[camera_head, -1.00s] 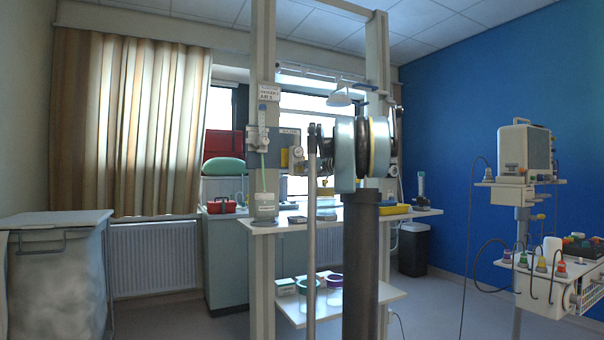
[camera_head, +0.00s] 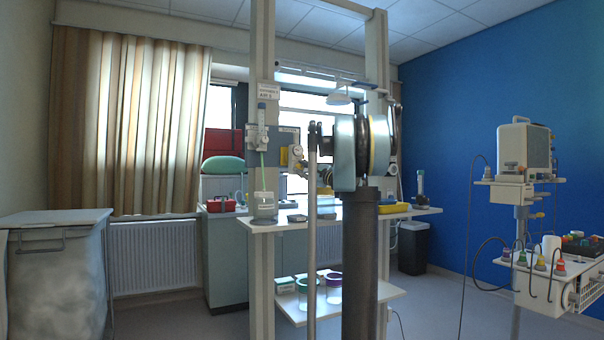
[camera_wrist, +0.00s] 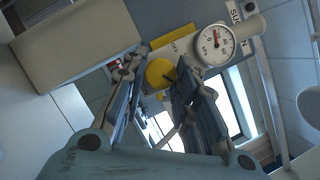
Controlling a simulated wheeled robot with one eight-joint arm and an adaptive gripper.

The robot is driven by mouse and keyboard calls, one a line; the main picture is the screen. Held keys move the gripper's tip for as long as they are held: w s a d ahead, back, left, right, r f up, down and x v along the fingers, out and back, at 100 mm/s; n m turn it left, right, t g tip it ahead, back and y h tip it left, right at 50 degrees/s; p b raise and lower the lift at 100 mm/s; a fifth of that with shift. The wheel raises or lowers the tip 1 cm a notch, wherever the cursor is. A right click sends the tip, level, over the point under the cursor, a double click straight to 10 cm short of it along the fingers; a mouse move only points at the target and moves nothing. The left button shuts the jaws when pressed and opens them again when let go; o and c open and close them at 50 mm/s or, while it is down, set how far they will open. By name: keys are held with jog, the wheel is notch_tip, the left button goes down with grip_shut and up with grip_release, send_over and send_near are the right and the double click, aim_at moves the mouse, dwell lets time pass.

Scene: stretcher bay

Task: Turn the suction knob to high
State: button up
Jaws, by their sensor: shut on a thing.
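The yellow suction knob (camera_wrist: 158,74) sits between my fingertips in the wrist view, below a strip with partly readable lettering. My gripper (camera_wrist: 162,58) is shut on it, one finger at each side. The round white gauge (camera_wrist: 215,45) is to the right of the knob, with a thin needle and a red mark near the top of its dial. A partly cut-off suction label (camera_wrist: 236,12) is above the gauge. In the head view the gauge (camera_head: 296,154) is on the rail unit, and my arm hides most of the gripper. I cannot read the knob's setting.
A clear canister (camera_head: 265,205) stands on the shelf (camera_head: 300,225) below the unit. A flowmeter (camera_head: 262,118) is on the left post. A yellow tray (camera_head: 393,208) lies to the right. A monitor cart (camera_head: 525,195) stands far right.

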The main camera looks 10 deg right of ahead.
jog(key=shift+f+m+t, duration=0.15)
jog(key=shift+m+t, duration=0.25)
jog(key=shift+m, duration=0.4)
jog(key=shift+a, duration=0.1)
jog(key=o, duration=1)
jog(key=shift+o, duration=0.2)
jog(key=v, duration=1.2)
jog(key=shift+a, duration=0.1)
